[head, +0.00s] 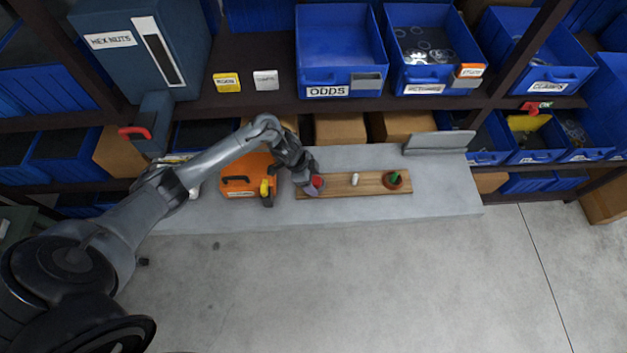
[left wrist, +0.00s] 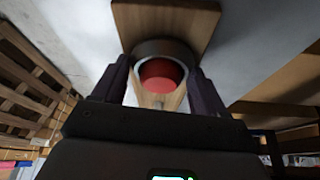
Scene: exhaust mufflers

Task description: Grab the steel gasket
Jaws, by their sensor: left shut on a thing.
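The steel gasket is a grey ring (left wrist: 163,46) between the two fingers of my left gripper (left wrist: 163,84) in the left wrist view. The ring surrounds a red round-topped peg (left wrist: 161,74). In the head view my left gripper (head: 308,180) is over the left end of a wooden board (head: 335,188). The red peg (head: 318,181) shows beside the fingers, with part of the grey ring (head: 312,188) below it. The gripper is shut on the gasket. Its lower side and contact with the board are hidden. My right gripper is not in view.
A white peg (head: 354,179) stands mid-board, and a green peg (head: 395,177) with a brown ring (head: 392,184) is at the right. An orange case (head: 240,176) lies close left of the gripper. Blue bins (head: 340,50) fill the shelf behind. The right grey worktop (head: 445,190) is clear.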

